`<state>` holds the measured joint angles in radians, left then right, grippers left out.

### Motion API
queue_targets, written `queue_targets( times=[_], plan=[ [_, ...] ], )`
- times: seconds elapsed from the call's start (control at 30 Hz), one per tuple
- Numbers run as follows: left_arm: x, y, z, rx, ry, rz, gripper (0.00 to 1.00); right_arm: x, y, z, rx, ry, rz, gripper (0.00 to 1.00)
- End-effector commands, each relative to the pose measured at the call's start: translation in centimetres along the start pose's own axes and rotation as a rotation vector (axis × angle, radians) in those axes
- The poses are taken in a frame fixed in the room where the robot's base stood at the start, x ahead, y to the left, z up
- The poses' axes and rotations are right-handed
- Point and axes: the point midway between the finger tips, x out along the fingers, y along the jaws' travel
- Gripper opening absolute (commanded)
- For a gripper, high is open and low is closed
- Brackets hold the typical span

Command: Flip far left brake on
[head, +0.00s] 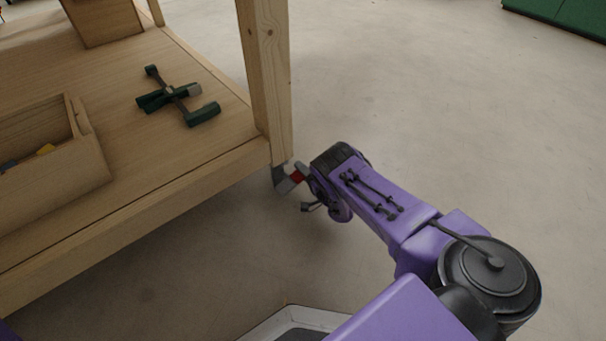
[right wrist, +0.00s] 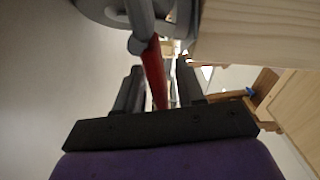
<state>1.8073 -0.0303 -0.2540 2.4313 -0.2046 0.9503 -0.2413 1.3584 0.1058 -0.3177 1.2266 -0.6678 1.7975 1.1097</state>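The brake lever (head: 297,176) is a small red piece on the grey caster (head: 280,178) under the near corner post of the wooden bench. My right gripper (head: 307,190) is low beside this caster, on its right. In the right wrist view, the red brake lever (right wrist: 154,72) runs between the two dark fingers of the right gripper (right wrist: 160,84), which stand apart. The grey caster (right wrist: 112,12) is at the top there. I cannot tell whether a finger touches the lever. My left gripper is out of view.
The bench post (head: 265,80) rises right above the caster. The lower shelf (head: 190,58) carries a green-and-grey clamp (head: 172,93) and a wooden box (head: 60,170). The floor to the right is clear, with a green cabinet (head: 560,15) far back.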

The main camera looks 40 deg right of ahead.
Motion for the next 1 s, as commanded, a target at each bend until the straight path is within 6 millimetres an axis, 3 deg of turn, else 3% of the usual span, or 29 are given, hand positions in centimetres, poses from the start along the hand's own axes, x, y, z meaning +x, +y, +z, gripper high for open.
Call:
queue_targets(
  times=[0.23, 0.27, 0.37, 0.67, 1.0],
  plan=[
    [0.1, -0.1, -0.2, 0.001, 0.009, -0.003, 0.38, 0.1, 0.0, 0.0, -0.001, 0.000, 0.001, 0.38],
    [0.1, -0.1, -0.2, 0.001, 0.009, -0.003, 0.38, 0.1, 0.0, 0.0, -0.001, 0.000, 0.001, 0.32],
    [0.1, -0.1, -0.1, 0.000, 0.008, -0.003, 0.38, 0.1, 0.0, 0.0, -0.001, 0.000, 0.001, 0.00],
    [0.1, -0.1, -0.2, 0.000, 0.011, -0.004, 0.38, 0.1, 0.1, -0.2, 0.016, 0.003, 0.002, 0.00],
    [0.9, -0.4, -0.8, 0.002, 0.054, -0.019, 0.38, 0.0, 1.1, -0.2, 0.198, 0.005, 0.001, 0.00]
  ],
)
